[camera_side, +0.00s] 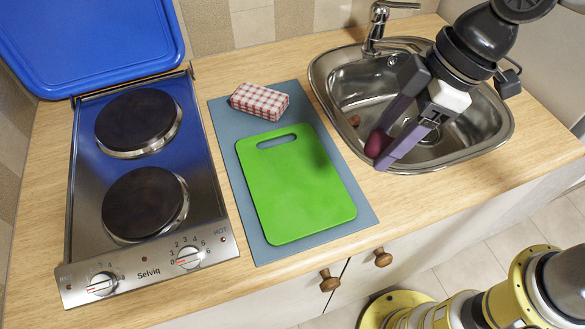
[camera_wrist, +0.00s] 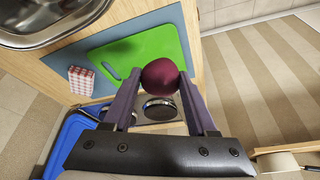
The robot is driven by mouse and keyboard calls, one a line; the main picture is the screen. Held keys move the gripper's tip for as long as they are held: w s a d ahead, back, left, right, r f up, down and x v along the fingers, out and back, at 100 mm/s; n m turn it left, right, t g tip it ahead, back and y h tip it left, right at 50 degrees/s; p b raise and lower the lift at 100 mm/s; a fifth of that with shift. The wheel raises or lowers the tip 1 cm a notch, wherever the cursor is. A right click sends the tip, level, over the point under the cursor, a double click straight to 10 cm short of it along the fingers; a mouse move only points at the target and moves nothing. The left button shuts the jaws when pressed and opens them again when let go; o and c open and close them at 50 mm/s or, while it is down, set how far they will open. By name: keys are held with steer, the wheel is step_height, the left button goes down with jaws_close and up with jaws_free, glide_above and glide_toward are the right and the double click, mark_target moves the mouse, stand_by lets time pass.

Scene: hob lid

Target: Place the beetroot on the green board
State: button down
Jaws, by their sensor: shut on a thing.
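A dark red beetroot (camera_side: 377,143) is held between the fingertips of my gripper (camera_side: 381,152), above the left rim of the sink in the side view. In the wrist view the beetroot (camera_wrist: 160,75) sits between the two purple fingers of my gripper (camera_wrist: 160,82). The green board (camera_side: 295,182) lies flat on a grey-blue mat (camera_side: 262,247), left of the gripper in the side view. It is bare, with a slot handle at its far end. The green board also shows in the wrist view (camera_wrist: 128,55), partly hidden behind the beetroot.
A red-and-white checked block (camera_side: 259,101) lies on the mat beyond the board. The steel sink (camera_side: 490,120) with a tap (camera_side: 376,25) is at right; a small brownish thing (camera_side: 355,120) is in it. The hob (camera_side: 110,215) with raised blue lid (camera_side: 90,40) stands at left.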

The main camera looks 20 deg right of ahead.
steer(key=w+a+f, duration=0.9)
steer(key=shift+w+a+f, duration=0.1)
steer(key=shift+w+f, duration=0.05)
steer(key=shift+w, duration=0.05)
steer(key=shift+w+a+f, duration=0.1)
steer(key=shift+f, duration=0.8)
steer(key=shift+w+a+f, duration=0.1)
steer(key=shift+f, duration=0.8)
steer(key=shift+f, duration=0.15)
steer(key=shift+c, duration=1)
jaws_free()
